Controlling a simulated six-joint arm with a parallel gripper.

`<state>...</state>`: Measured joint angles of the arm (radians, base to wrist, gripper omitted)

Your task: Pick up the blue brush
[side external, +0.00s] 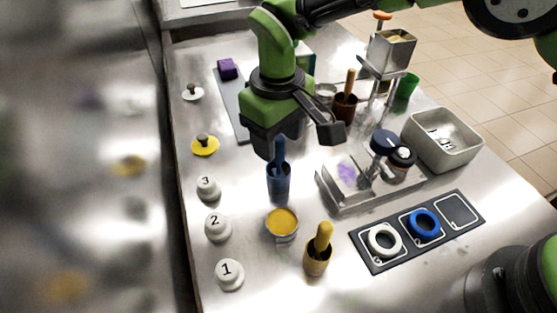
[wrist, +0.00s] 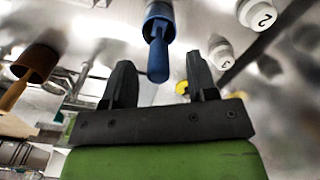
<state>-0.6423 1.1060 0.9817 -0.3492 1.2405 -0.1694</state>
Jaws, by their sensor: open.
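The blue brush (side external: 279,149) stands upright in a blue cup (side external: 279,184) near the middle of the steel counter. My gripper (side external: 298,138) is open, just above and around the height of the brush handle's top, which partly shows below it. In the wrist view the blue brush handle (wrist: 158,58) points toward the gap between my two dark fingers (wrist: 160,85), and its blue holder (wrist: 159,14) is beyond. Nothing is between the fingers that I can see as held; whether they touch the handle is unclear.
A yellow brush (side external: 322,238) in its holder and a tin of yellow stuff (side external: 282,223) stand in front. A brown brush (side external: 346,98) stands behind. Numbered knobs (side external: 217,226) line the left. A metal tray (side external: 345,199) is close on the right.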

